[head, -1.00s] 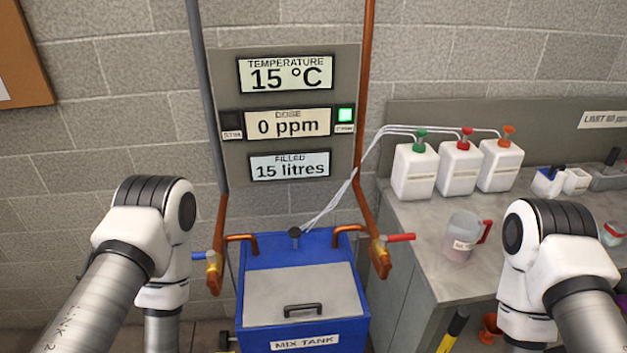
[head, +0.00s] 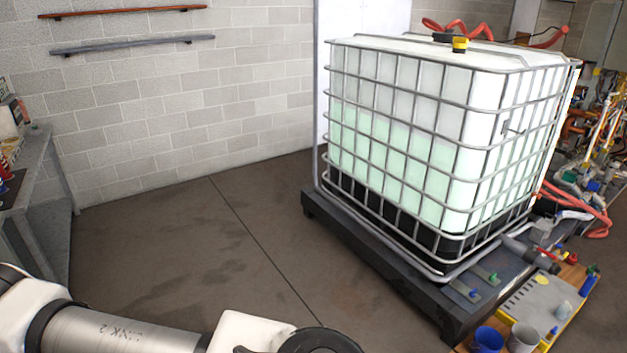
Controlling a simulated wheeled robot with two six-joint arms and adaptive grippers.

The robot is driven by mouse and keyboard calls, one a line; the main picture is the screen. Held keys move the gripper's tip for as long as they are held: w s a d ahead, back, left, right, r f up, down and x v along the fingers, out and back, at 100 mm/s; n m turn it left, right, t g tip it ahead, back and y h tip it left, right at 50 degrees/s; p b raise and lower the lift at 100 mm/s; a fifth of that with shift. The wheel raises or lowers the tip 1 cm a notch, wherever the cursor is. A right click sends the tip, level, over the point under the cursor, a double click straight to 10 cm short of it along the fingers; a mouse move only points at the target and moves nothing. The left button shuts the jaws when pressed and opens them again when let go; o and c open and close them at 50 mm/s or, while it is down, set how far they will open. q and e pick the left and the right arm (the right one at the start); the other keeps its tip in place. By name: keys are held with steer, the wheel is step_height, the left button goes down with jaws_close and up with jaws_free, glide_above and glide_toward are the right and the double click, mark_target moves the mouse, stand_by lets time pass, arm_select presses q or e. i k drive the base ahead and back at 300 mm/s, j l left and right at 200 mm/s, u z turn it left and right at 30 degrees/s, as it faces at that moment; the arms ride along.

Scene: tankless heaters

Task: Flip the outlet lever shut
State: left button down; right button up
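No outlet lever can be made out for certain in the head view. A large white caged tank (head: 400,120) with pale green liquid stands on a dark pallet base (head: 385,255) at the right. A grey pipe fitting (head: 528,256) sticks out near its lower right corner; whether it carries a lever is too small to tell. One of my arms crosses the bottom left, but its gripper is out of the picture. My other gripper is also out of view.
A grey bench (head: 45,195) stands at the left wall. Open floor (head: 190,240) lies between bench and tank. Red hoses (head: 580,205) and small cups (head: 488,340) crowd the right side. Two rails (head: 130,45) hang on the block wall.

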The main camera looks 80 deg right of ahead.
mark_target(547, 253)
steer(key=k+l+z, duration=0.15)
steer(key=z, duration=0.35)
steer(key=k+l+z, duration=0.25)
steer(key=z, duration=0.2)
steer(key=k+l+z, duration=0.15)
steer(key=l+z, duration=0.2)
steer(key=z, duration=0.15)
steer(key=l+z, duration=0.3)
steer(key=z, duration=0.15)
steer(key=l+z, duration=0.8)
steer(key=z, duration=0.2)
steer(key=i+l, duration=0.1)
steer(key=l, duration=0.3)
steer(key=i+l+z, duration=0.1)
steer(key=l, duration=0.3)
steer(key=i+l, duration=0.1)
steer(key=l, duration=0.35)
steer(key=i+l+z, duration=0.1)
steer(key=l, duration=0.3)
steer(key=i+l, duration=0.15)
steer(key=l, duration=0.25)
steer(key=i+l+z, duration=0.1)
steer(key=l, duration=0.25)
steer(key=i+l, duration=0.2)
steer(key=l, duration=0.2)
